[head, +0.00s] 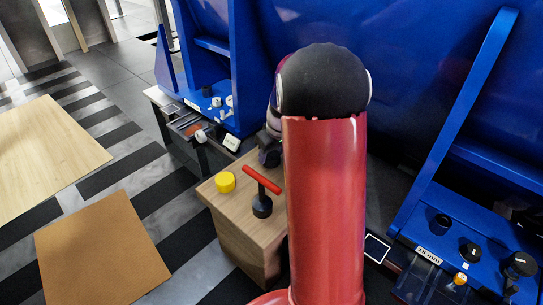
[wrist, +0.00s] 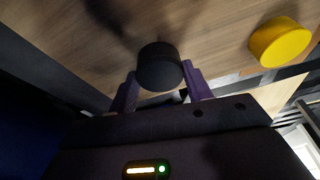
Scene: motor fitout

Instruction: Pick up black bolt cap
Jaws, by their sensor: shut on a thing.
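The black bolt cap (wrist: 160,64) is a short dark cylinder in the wrist view. It sits between the two purple fingers of my gripper (wrist: 161,78), which are shut on it. The wooden block top (wrist: 215,58) shows behind the cap; I cannot tell whether the cap touches it.
Blue fixtures (head: 460,235) with black parts stand at right and back left. Striped floor lies left.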

